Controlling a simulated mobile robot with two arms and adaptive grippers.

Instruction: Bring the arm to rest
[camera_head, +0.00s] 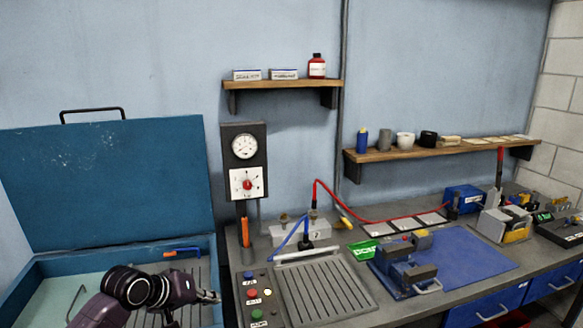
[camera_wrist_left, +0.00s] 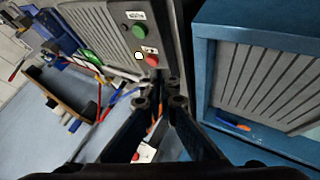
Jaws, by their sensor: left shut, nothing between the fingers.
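My left arm, dark purple and black, comes in at the lower left of the head view. Its gripper (camera_head: 210,297) is shut and empty, in front of the blue open-lidded box and just left of the button panel. In the left wrist view the gripper's dark fingers (camera_wrist_left: 162,100) point toward the gap between the button panel (camera_wrist_left: 130,35) and the blue box (camera_wrist_left: 205,75). I see no clear contact with either. My right gripper is not in view.
The button panel (camera_head: 251,293) has blue, red and green buttons. A gauge post (camera_head: 244,135) stands behind it. A ribbed grey tray (camera_head: 325,293) and a blue vise (camera_head: 405,270) are to the right. The open blue lid (camera_head: 110,190) rises behind my arm.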

